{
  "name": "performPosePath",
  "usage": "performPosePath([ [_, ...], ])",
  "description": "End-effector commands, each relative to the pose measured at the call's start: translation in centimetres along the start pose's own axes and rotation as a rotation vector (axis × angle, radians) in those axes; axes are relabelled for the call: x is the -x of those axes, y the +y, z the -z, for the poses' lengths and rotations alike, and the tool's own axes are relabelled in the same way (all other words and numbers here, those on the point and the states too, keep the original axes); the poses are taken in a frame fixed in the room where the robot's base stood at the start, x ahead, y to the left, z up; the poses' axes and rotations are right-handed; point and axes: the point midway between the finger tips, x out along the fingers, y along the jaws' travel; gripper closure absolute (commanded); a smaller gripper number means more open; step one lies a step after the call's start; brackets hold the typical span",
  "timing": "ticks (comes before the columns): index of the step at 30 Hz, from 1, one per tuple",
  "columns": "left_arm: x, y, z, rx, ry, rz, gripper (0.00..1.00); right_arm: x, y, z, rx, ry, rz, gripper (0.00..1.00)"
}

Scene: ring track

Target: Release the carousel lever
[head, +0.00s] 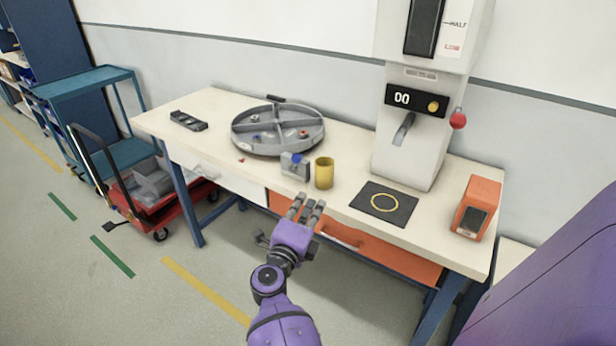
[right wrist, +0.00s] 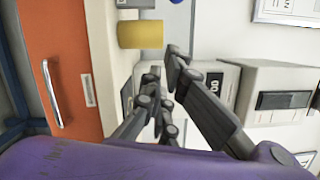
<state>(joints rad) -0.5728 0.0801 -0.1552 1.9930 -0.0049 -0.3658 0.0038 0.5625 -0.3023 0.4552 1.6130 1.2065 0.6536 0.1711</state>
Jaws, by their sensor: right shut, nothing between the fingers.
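The grey round carousel (head: 258,146) lies on the workbench, with several small things in its compartments. A small grey block with a blue knob (head: 296,158) stands at its front right edge; I take this to be the lever, but its position is hard to read. The knob is cut by the top edge of the right wrist view. My right gripper (head: 306,206) is shut and empty in front of the bench, below and apart from the block. It also shows in the right wrist view (right wrist: 163,72). My left gripper is out of view.
A yellow cup (head: 324,173) stands just right of the block. Farther right are a black mat (head: 400,204) with a yellow ring, a tall dispenser (head: 408,150) and an orange box (head: 476,207). A black tray (head: 188,121) lies left. An orange drawer (head: 375,246) is under the bench.

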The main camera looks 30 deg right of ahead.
Motion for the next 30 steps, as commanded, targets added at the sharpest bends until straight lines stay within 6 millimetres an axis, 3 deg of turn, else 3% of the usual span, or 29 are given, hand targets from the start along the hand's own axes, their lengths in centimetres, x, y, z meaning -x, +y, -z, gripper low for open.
performPosePath([
  [5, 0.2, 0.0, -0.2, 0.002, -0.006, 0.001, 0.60, -1.5, -0.2, -0.1, 0.001, -0.001, 0.005, 1.00],
  [18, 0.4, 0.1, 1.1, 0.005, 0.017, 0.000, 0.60, -10.5, -0.3, -0.1, 0.001, -0.002, 0.004, 1.00],
  [24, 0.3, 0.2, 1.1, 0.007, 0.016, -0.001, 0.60, -10.8, -0.1, -3.0, 0.001, -0.002, 0.001, 1.00],
  [30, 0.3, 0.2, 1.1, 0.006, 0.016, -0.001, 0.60, -11.0, -0.1, -3.9, 0.001, -0.002, 0.001, 1.00],
])
